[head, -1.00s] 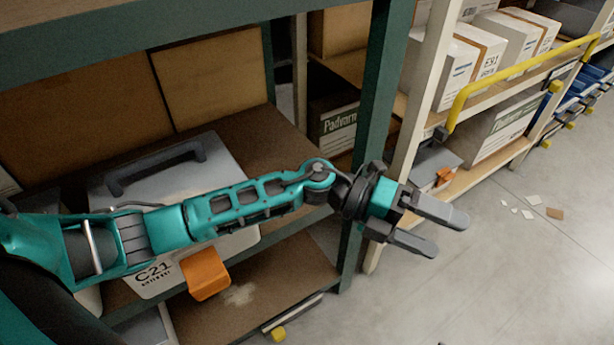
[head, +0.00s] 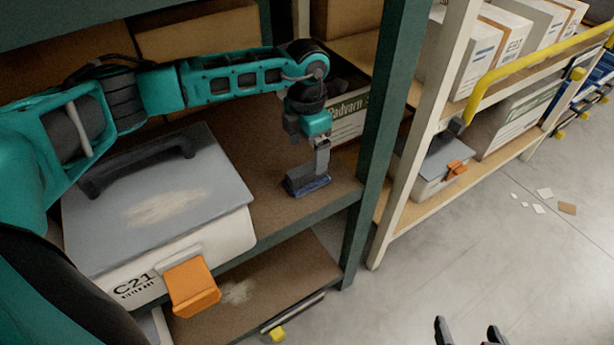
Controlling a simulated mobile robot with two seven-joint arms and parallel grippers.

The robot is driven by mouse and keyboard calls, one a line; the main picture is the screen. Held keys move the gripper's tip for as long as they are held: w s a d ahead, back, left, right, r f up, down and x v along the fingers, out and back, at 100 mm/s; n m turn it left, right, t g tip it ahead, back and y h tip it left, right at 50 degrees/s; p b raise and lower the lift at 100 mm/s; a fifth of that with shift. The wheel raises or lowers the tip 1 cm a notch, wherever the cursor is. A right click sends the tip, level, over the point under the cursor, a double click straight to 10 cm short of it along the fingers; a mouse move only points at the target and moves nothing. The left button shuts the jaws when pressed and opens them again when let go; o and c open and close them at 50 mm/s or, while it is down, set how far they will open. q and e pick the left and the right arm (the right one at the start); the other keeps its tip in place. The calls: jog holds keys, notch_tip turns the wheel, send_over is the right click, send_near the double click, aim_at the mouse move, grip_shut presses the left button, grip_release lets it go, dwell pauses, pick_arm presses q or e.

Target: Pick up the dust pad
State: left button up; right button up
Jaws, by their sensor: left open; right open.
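The dust pad appears to be the small grey block with a blue underside (head: 306,183) on the brown shelf, near its front edge and the green post. My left gripper (head: 320,160) points down right at the pad, its fingers at the pad's upper side. It is open, though its fingers overlap in this view, and I cannot tell whether they touch the pad. My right gripper (head: 468,332) shows only its two dark fingertips at the bottom edge, apart and empty over the floor.
A white case with a grey lid (head: 225,185), an orange latch and a pale dusty patch stands left of the pad. The green post (head: 378,150) rises just right of it. A Padvarn box (head: 347,122) is behind. Paper scraps (head: 544,193) lie on the open floor.

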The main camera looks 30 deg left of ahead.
aim_at(307, 168)
pick_arm(q)
jog(key=f, duration=0.5)
jog(key=f+b, duration=0.1)
jog(key=f, duration=0.1)
jog(key=shift+s+d+f, duration=0.15)
jog(key=shift+s+f, duration=0.1)
jog(key=shift+f, duration=0.05)
jog(key=shift+c, duration=0.2)
jog(key=shift+r, duration=0.1)
jog(key=c, duration=1.2)
